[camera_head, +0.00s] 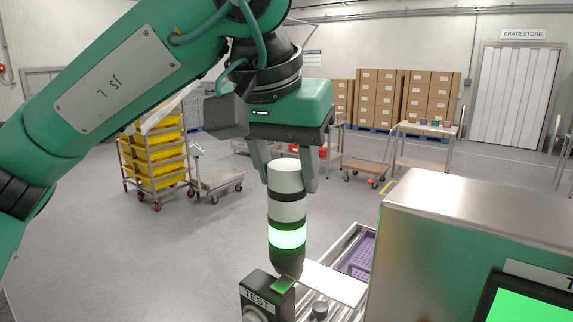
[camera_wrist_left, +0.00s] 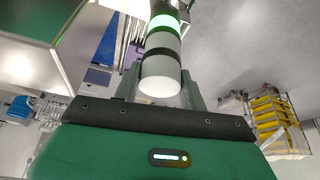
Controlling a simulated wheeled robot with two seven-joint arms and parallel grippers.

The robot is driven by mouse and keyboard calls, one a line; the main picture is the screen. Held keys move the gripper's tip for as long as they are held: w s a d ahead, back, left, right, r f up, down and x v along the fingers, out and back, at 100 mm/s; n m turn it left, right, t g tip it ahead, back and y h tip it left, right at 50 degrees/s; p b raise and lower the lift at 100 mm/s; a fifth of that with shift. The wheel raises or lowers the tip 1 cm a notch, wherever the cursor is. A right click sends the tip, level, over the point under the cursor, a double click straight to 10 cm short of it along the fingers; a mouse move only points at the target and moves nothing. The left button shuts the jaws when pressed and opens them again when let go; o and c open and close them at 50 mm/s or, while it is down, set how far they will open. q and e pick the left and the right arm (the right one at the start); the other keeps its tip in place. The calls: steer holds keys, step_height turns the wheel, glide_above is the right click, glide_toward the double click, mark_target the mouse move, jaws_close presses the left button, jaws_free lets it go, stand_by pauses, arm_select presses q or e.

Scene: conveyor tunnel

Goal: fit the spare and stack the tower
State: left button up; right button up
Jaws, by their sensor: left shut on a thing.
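The signal tower (camera_head: 287,212) stands upright in the head view. It is a column of white sections, black bands, one lit green section (camera_head: 287,237) and a dark lower part. My left gripper (camera_head: 287,182) points down with its fingers on both sides of the white top section, shut on it. In the left wrist view the white end (camera_wrist_left: 161,78) sits between the fingers, and the green section glows beyond it. A black box marked TEST (camera_head: 262,297) with a green top stands in front of the tower's foot. Whether the foot touches anything is hard to tell. My right gripper is not in view.
A steel housing (camera_head: 480,215) stands at the right, with a green screen (camera_head: 525,300) at its corner. A purple crate (camera_head: 357,258) lies on the conveyor beside it. A cart of yellow bins (camera_head: 155,165) and tables stand further back. The floor at left is open.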

arm_select(q)
steer(key=o, duration=1.5)
steer(key=shift+s+r, duration=0.1)
steer(key=shift+r, duration=0.1)
steer(key=b+v, duration=0.2)
steer(key=v, duration=1.1)
steer(key=shift+r, duration=0.25)
